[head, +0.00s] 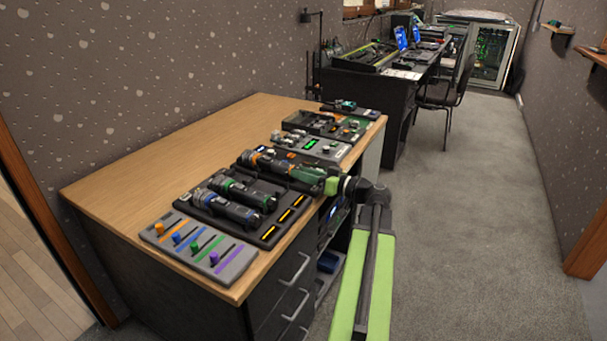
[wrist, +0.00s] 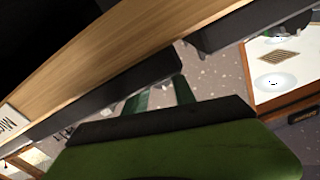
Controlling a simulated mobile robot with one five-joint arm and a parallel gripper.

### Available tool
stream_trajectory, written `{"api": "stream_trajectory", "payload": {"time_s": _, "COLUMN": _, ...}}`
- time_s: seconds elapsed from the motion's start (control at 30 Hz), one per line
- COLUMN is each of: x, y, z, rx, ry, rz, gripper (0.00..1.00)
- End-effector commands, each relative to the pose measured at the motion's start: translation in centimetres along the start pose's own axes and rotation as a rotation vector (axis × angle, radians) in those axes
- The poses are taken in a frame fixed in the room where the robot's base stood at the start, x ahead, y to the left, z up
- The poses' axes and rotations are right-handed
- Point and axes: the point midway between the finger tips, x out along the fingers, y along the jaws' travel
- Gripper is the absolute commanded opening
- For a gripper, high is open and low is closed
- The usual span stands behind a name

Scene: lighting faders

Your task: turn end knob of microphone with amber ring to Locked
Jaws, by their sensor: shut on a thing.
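Several microphones lie side by side in a dark tray (head: 188,203) on the wooden desk. The microphone with the amber ring (head: 270,162) is the farthest of them. My gripper (head: 303,173) reaches in from the right and is shut at this microphone's right end, where the end knob sits. The jaws hide the knob, so its setting cannot be read. In the wrist view my green fingers (wrist: 160,92) point away past a dark edge, and the knob cannot be made out.
Nearer microphones have a green ring (head: 233,187) and a blue ring (head: 208,196). A grey fader panel (head: 200,245) lies at the desk's near end. More panels (head: 312,146) stand beyond the tray. Drawers with handles (head: 292,275) are below. Carpet at right is clear.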

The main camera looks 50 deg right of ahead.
Motion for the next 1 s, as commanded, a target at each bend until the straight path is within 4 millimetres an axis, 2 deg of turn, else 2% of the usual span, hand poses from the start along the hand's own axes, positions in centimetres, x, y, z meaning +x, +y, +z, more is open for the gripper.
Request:
{"api": "stream_trajectory", "payload": {"time_s": 0.37, "x": 0.0, "y": 0.0, "z": 0.0, "rx": 0.004, "ry": -0.001, "rz": -0.001, "gripper": 0.0}}
{"api": "stream_trajectory", "payload": {"time_s": 0.4, "x": 0.0, "y": 0.0, "z": 0.0, "rx": 0.004, "ry": -0.001, "rz": -0.001, "gripper": 0.36}}
{"api": "stream_trajectory", "payload": {"time_s": 0.47, "x": 0.0, "y": -0.1, "z": 0.0, "rx": 0.004, "ry": -0.001, "rz": -0.001, "gripper": 0.42}}
{"api": "stream_trajectory", "payload": {"time_s": 0.8, "x": -0.4, "y": 0.0, "z": 0.0, "rx": 0.003, "ry": 0.0, "rz": 0.0, "gripper": 0.42}}
{"api": "stream_trajectory", "payload": {"time_s": 0.87, "x": -1.1, "y": -0.1, "z": 0.0, "rx": 0.003, "ry": 0.0, "rz": 0.0, "gripper": 0.42}}
{"api": "stream_trajectory", "payload": {"time_s": 1.0, "x": -4.4, "y": 0.0, "z": 0.0, "rx": 0.003, "ry": 0.001, "rz": 0.004, "gripper": 0.42}}
